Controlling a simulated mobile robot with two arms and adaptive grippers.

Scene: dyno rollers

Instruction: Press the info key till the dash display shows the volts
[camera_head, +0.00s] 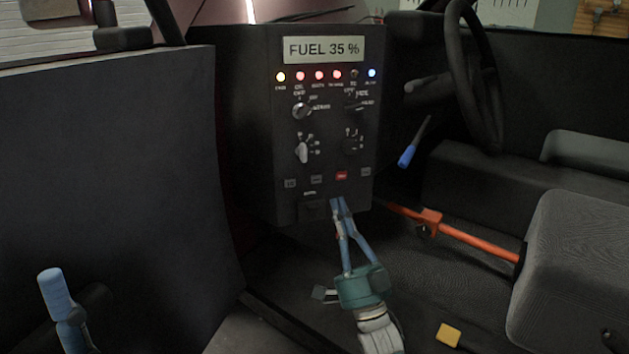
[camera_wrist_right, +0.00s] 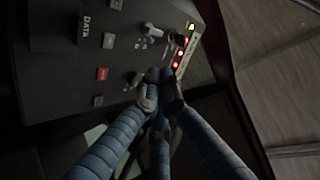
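The dash display (camera_head: 323,49) at the top of the black console reads "FUEL 35 %". A row of small keys runs low on the console: two dark keys (camera_head: 316,179) on the left, a red key (camera_head: 341,175), and a dark key (camera_head: 366,171) on the right. Their labels are too small to read, so I cannot tell which is info. My right gripper (camera_head: 337,201) is shut and empty, its tips just below the red key; contact is unclear. Its tips also meet in the right wrist view (camera_wrist_right: 160,76). My left gripper (camera_head: 54,285) shows partly at lower left.
The console (camera_head: 262,130) also carries lit lamps (camera_head: 318,75) and knobs (camera_head: 302,110). A steering wheel (camera_head: 470,75), a blue-handled lever (camera_head: 408,156) and an orange bar (camera_head: 465,240) lie right. A seat (camera_head: 575,265) fills the lower right. A yellow block (camera_head: 448,335) is on the floor.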

